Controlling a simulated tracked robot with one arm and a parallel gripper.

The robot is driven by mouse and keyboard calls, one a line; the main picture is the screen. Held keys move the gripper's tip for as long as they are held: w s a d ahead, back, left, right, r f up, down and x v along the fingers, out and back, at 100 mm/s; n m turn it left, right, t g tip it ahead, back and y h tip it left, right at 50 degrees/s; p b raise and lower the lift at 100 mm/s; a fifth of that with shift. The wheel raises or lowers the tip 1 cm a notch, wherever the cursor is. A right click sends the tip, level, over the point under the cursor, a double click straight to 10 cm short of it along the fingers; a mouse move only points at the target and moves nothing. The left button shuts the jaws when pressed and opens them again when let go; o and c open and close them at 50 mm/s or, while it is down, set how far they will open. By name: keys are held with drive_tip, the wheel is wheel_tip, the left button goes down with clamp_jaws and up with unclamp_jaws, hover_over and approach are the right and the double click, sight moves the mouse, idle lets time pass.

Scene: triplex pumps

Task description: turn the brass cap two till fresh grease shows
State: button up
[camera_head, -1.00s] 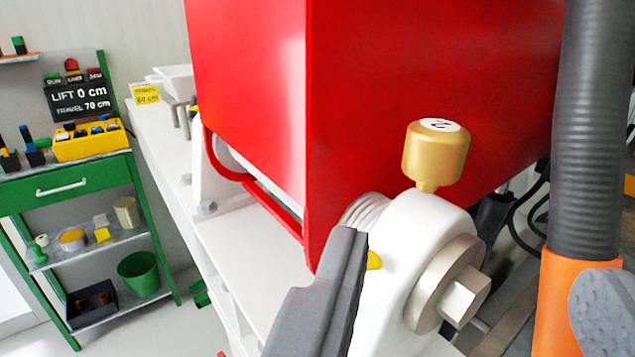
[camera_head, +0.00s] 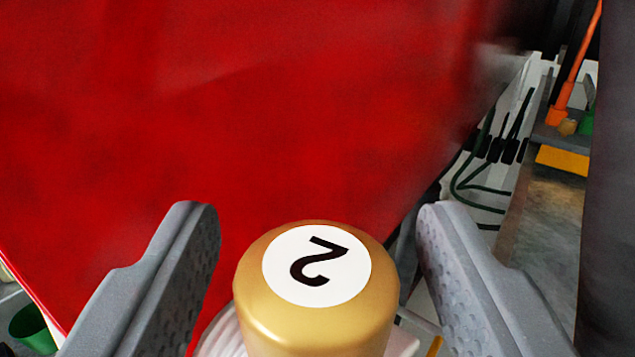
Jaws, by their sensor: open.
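The brass cap two (camera_head: 316,325) stands large at the bottom centre of the view. Its white top disc carries a black 2, turned nearly upside down. My gripper (camera_head: 318,215) is open, with one grey finger left of the cap and the other right of it. There is a gap between the cap and each finger, so neither seems to touch it. The cap hides most of the white housing below it. I see no grease; the foot of the cap is out of the frame.
A large red panel (camera_head: 230,110) fills the view just beyond the cap. Dark hoses (camera_head: 480,175) run at the right behind it. A dark upright column (camera_head: 610,200) fills the right edge. A green bin (camera_head: 35,328) shows at the lower left.

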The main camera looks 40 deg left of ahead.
drive_tip(key=shift+w+a, duration=0.2)
drive_tip(key=c, duration=0.9)
drive_tip(key=shift+d, duration=0.2)
drive_tip(key=shift+c, duration=0.2)
drive_tip(key=shift+a+r, duration=0.1)
